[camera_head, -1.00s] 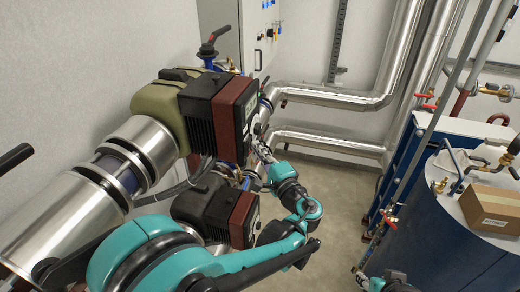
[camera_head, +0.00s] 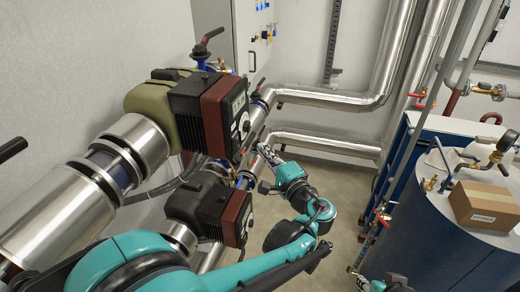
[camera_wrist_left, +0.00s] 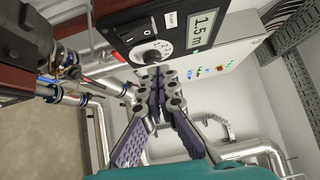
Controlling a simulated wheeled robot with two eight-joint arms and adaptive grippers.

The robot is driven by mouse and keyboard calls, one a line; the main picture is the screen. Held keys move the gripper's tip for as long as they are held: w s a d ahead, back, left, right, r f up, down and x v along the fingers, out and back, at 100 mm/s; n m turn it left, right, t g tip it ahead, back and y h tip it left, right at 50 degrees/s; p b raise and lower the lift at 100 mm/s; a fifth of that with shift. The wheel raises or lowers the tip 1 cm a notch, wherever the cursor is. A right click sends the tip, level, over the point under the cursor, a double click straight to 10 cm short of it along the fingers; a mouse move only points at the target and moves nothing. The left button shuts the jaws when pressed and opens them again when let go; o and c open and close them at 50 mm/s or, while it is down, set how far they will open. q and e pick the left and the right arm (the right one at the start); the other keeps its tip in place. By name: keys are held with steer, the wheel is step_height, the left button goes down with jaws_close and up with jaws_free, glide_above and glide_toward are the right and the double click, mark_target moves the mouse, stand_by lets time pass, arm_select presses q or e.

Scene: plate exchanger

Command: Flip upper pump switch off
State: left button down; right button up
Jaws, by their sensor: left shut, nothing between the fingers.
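The upper pump (camera_head: 222,115) is a black block with a dark red front on the large silver pipe. In the left wrist view its black panel (camera_wrist_left: 176,18) carries a black rocker switch (camera_wrist_left: 127,38) marked with I and O, a round dial knob (camera_wrist_left: 150,52) and a display reading 1.5 m. The switch's tilt is too small to tell. My left gripper (camera_wrist_left: 156,73) is shut and empty, its tips just below the dial and right of the switch. In the head view the left gripper (camera_head: 266,154) is small, beside the pump's front.
The lower pump (camera_head: 215,212) sits under the upper one, close to my left arm. A blue tank (camera_head: 455,235) with a cardboard box (camera_head: 485,205) on top stands at the right. Silver pipes (camera_head: 320,97) run along the back wall. Floor between pumps and tank is clear.

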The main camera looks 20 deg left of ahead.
arm_select(q)
steer(key=v, duration=0.6)
steer(key=s+a+f+n+g+h+b, duration=0.1)
steer(key=s+a+f+g+h+b, duration=0.2)
steer(key=f+b, duration=0.45)
steer(key=s+a+f+n+g+h+b, duration=0.1)
steer(key=s+a+f+n+b, duration=0.25)
steer(key=f, duration=0.65)
steer(key=s+a+f+m+g+h+b, duration=0.1)
steer(key=s+a+f+g+h+b, duration=0.1)
steer(key=a+f+b, duration=0.55)
steer(key=s+d+f+n+h+b, duration=0.3)
steer(key=s+f+b, duration=0.2)
steer(key=f, duration=0.5)
steer(key=s+d+f+n+h+b, duration=0.3)
steer(key=f+b, duration=0.3)
steer(key=f, duration=0.4)
steer(key=shift+s+d+f+h, duration=0.3)
steer(key=shift+s+d+f, duration=0.1)
steer(key=shift+s, duration=0.5)
arm_select(e)
step_height(320, 180, down, 30)
steer(key=shift+w+a+r, duration=0.15)
steer(key=shift+a, duration=0.25)
arm_select(q)
steer(key=shift+a, duration=0.1)
